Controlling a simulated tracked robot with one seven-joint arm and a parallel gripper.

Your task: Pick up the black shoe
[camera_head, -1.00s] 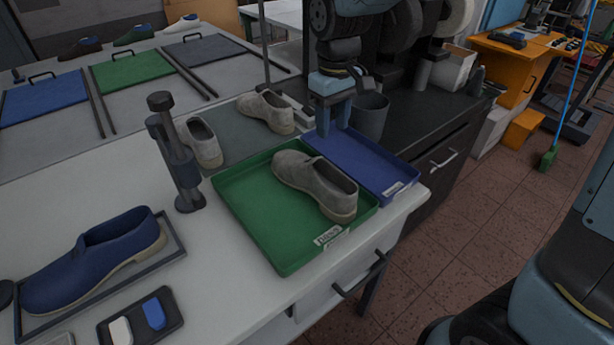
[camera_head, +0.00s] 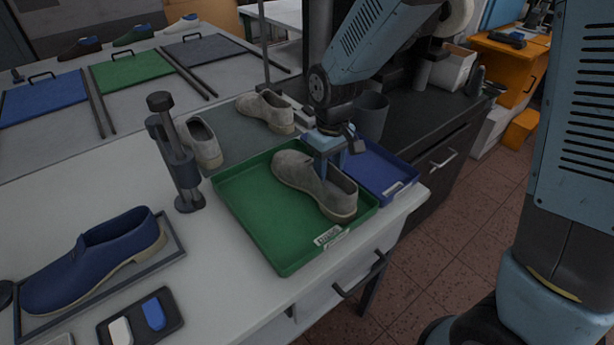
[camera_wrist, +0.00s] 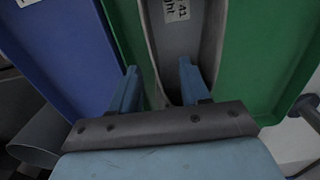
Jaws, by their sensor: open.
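No plainly black shoe shows. A grey shoe (camera_head: 302,173) lies in the green tray (camera_head: 245,222), its toe toward the back left. My gripper (camera_head: 333,174) is open and low over the shoe's opening. In the wrist view, the fingers of my gripper (camera_wrist: 157,78) straddle one side wall of the grey shoe (camera_wrist: 152,52); one finger is over the inside of the opening, the other outside toward the blue tray (camera_wrist: 55,50). I cannot tell whether they touch it. A label shows on the insole. A very dark, brownish shoe (camera_head: 82,47) stands far back left.
The blue tray (camera_head: 377,172) adjoins the green one. Two more grey shoes (camera_head: 203,143) (camera_head: 266,111) stand on a grey mat behind. A dark post (camera_head: 178,165) rises left of the green tray. A blue shoe (camera_head: 95,258) sits front left. A bin (camera_head: 371,115) stands behind.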

